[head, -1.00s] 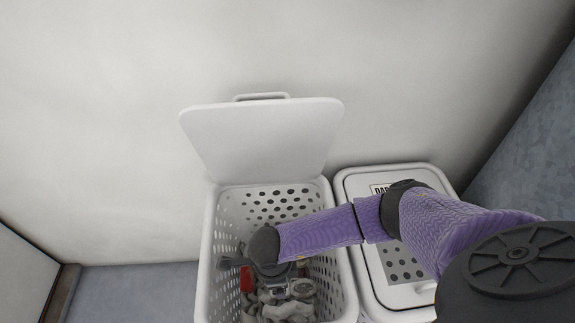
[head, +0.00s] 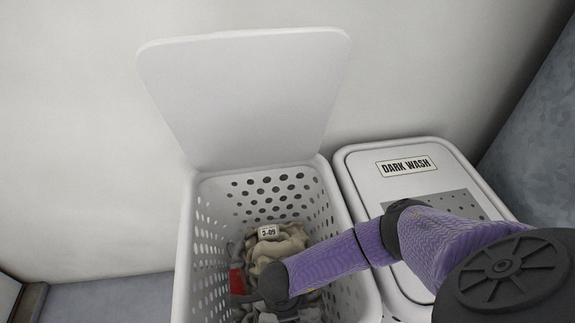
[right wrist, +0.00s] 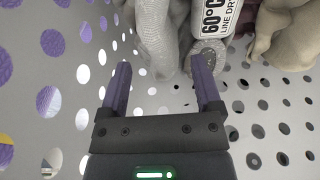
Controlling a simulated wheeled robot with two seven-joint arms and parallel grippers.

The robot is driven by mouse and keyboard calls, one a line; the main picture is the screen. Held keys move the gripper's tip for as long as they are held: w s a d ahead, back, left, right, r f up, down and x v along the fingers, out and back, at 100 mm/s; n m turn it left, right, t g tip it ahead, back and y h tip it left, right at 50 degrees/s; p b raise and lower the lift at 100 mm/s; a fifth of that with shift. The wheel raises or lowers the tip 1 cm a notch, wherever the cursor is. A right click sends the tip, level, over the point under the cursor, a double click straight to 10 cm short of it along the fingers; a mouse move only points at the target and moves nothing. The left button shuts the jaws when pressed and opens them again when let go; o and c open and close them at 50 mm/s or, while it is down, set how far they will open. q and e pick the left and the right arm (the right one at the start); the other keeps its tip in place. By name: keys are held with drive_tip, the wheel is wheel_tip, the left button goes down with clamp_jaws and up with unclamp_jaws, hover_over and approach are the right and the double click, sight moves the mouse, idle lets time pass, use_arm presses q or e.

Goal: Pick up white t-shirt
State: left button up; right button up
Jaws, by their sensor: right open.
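A whitish-grey textured cloth (right wrist: 158,40) hangs at the top centre of the right wrist view, just beyond my fingertips. I cannot tell for sure that it is the white t-shirt. My right gripper (right wrist: 160,76) is open, with nothing between its fingers. In the head view, my right arm reaches down into the open white laundry basket (head: 197,230), and its wrist hides part of the clothes. A beige cloth (head: 290,240) with a small printed tag lies behind the wrist. My left gripper is not in view.
A red item (head: 237,282) lies at the basket's left side. The basket's raised lid (head: 245,100) leans toward the wall. A closed hamper (head: 365,172) labelled DARK WASH stands at right. A care label (right wrist: 214,15) shows near my right finger.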

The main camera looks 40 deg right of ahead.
drive_tip(key=f, duration=0.1)
drive_tip(key=f+b, duration=0.2)
drive_tip(key=f, duration=0.1)
drive_tip(key=shift+s+d, duration=0.15)
drive_tip(key=shift+d, duration=0.15)
drive_tip(key=shift+r, duration=0.3)
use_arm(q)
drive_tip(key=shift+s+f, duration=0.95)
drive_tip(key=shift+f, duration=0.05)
use_arm(e)
drive_tip(key=c, duration=0.7)
clamp_jaws()
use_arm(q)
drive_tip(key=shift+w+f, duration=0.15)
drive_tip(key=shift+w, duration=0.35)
